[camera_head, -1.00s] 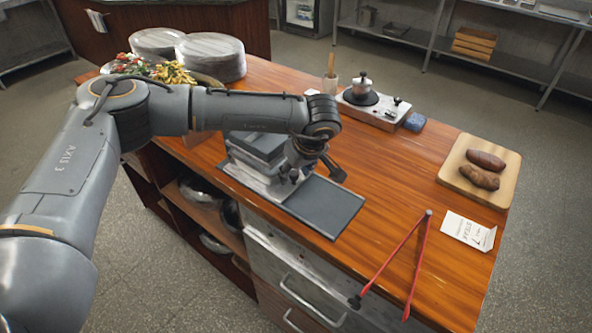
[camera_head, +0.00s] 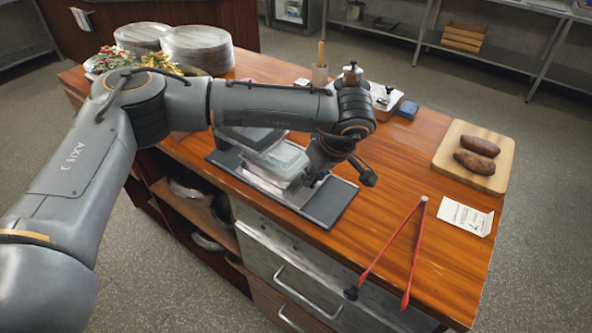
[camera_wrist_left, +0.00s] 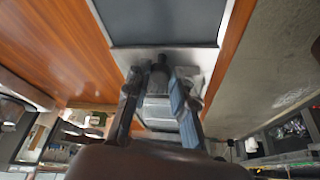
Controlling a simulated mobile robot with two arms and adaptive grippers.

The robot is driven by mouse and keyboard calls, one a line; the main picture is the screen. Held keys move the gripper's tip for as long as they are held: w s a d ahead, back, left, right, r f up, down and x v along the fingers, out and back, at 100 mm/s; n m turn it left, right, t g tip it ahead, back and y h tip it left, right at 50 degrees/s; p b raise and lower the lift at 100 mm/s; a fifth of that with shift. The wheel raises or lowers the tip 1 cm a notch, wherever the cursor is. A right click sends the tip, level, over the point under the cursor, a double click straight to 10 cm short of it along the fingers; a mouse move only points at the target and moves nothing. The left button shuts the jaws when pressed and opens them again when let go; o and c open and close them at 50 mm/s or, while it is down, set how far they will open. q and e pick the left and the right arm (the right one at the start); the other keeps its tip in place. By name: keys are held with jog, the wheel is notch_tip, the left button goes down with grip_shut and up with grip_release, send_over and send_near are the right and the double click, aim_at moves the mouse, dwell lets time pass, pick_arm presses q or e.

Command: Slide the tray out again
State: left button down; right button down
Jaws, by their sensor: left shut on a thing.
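The tray (camera_head: 283,160) is a pale, shallow, clear-looking piece on the grey metal base. It sticks out to the right from under the dark-topped unit (camera_head: 248,137), with its left part hidden there. My left gripper (camera_head: 314,178) is at the tray's right end, low over the dark plate (camera_head: 332,204). In the left wrist view my left gripper (camera_wrist_left: 158,82) has its two fingers on either side of a small dark knob (camera_wrist_left: 158,68), shut on it, with pale tray parts between them. My right gripper is not in view.
Red-handled tongs (camera_head: 392,245) lie near the front edge of the counter. A board with two sweet potatoes (camera_head: 477,163) and a paper card (camera_head: 466,216) are at right. A small burner (camera_head: 383,97) stands behind my arm.

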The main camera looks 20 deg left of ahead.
pick_arm(q)
jog(key=s+d, duration=0.1)
jog(key=d, duration=0.1)
jog(key=d+b, duration=0.1)
jog(key=d, duration=0.1)
jog(key=s+d+b, duration=0.1)
jog(key=d, duration=0.2)
jog(key=shift+s, duration=0.3)
jog(key=c, duration=1.1)
grip_release()
jog(key=shift+c, duration=0.2)
jog(key=v, duration=1.2)
jog(key=shift+w, duration=0.15)
